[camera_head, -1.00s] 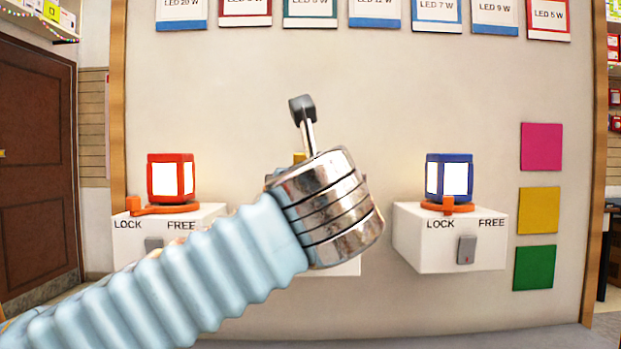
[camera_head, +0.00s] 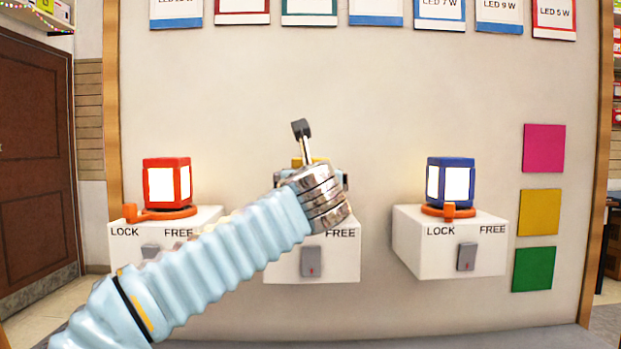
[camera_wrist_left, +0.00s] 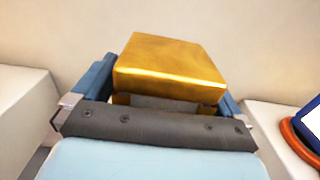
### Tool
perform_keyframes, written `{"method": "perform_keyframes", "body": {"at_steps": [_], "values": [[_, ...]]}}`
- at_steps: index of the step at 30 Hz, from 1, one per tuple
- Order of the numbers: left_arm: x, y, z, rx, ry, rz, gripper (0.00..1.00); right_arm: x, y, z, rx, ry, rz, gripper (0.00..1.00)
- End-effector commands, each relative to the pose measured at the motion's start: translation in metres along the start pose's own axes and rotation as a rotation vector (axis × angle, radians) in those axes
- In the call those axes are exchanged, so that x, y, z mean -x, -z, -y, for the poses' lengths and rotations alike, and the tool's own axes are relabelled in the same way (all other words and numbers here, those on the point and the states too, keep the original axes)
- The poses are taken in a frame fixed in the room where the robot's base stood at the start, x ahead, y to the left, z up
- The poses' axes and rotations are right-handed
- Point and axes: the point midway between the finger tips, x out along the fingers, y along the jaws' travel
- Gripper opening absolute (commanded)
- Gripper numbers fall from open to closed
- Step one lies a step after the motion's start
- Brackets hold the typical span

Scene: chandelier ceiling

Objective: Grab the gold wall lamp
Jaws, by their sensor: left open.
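The gold wall lamp (camera_wrist_left: 170,62) fills the middle of the left wrist view, with its top and front side showing. In the head view only a small gold part (camera_head: 310,160) shows above my arm; the rest is hidden behind it. My left gripper (camera_wrist_left: 165,88) is open, with one blue finger on each side of the lamp. I cannot tell whether the fingers touch it. In the head view my left gripper (camera_head: 314,174) is at the middle white box (camera_head: 335,262), mostly hidden by my wrist. My right gripper is not in view.
A red lamp (camera_head: 167,184) stands on the left white box (camera_head: 200,232), and a blue lamp (camera_head: 450,183) on the right white box (camera_head: 410,245). Each has an orange ring with a tab at its base. Pink, yellow and green squares (camera_head: 540,211) hang at right.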

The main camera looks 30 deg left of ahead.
Motion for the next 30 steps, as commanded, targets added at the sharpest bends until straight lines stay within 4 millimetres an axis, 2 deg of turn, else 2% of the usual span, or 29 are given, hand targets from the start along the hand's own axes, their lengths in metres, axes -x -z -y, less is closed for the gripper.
{"method": "perform_keyframes", "body": {"at_steps": [8,20,30], "values": [[-0.0039,0.0005,0.0006,0.0,0.002,0.001,0.98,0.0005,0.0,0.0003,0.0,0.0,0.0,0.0],[-0.0035,0.0004,0.0005,0.0,0.002,0.0,0.37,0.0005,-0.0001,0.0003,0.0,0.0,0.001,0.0],[-0.0034,-0.003,0.0006,0.001,0.002,0.002,0.35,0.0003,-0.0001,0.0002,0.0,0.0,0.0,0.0]]}}
